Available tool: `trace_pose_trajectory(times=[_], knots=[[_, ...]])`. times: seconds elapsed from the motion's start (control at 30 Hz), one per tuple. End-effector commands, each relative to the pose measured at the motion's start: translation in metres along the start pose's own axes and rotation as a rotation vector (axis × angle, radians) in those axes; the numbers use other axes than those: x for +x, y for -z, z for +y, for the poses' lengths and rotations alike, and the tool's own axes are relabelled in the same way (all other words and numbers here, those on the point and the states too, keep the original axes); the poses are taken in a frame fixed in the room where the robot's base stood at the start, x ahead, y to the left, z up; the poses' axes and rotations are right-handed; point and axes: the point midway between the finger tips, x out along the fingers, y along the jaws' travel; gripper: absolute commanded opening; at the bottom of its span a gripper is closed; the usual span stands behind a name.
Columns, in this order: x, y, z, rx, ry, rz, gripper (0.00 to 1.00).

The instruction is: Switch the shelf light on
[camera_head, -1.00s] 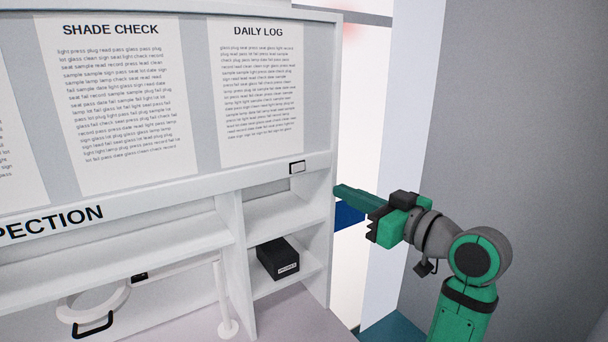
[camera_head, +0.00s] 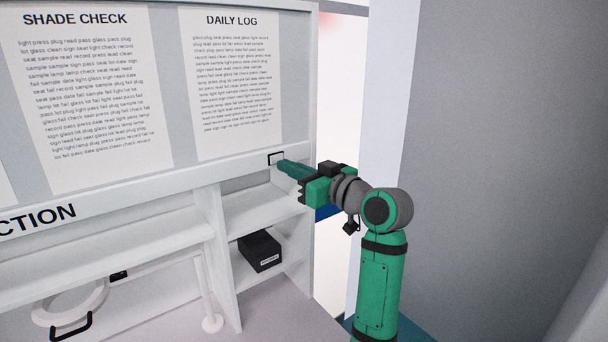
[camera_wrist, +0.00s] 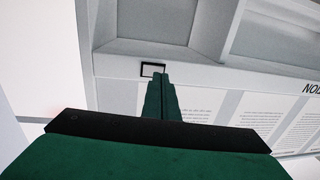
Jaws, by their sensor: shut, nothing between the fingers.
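The light switch (camera_head: 276,158) is a small white plate with a dark frame on the white shelf rail, below the Daily Log sheet. It also shows in the wrist view (camera_wrist: 152,69), just beyond my fingertips. My gripper (camera_head: 284,164) is shut and empty, and its green fingers point left at the switch. The fingertips overlap the switch's right part in the head view. I cannot tell whether they touch it. In the wrist view the fingertips (camera_wrist: 161,78) cover its lower right corner.
A black box (camera_head: 260,251) sits in the lower cubby beneath the switch. A white ring lamp (camera_head: 70,303) with a jointed arm stands at the lower left. Printed sheets (camera_head: 236,85) hang on the grey board. A grey wall (camera_head: 500,150) stands to the right.

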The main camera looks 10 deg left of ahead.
Motion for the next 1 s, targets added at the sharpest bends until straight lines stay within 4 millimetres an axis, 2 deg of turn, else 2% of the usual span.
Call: trace_pose_trajectory(times=[0.1, 0.3, 1.0], knots=[[0.014, -0.001, 0.0, 0.0, 0.001, -0.002, 0.0], [0.025, 0.0, -0.001, -0.001, 0.001, -0.001, 0.0], [0.03, 0.0, -0.003, -0.001, 0.002, -0.001, 0.0]])
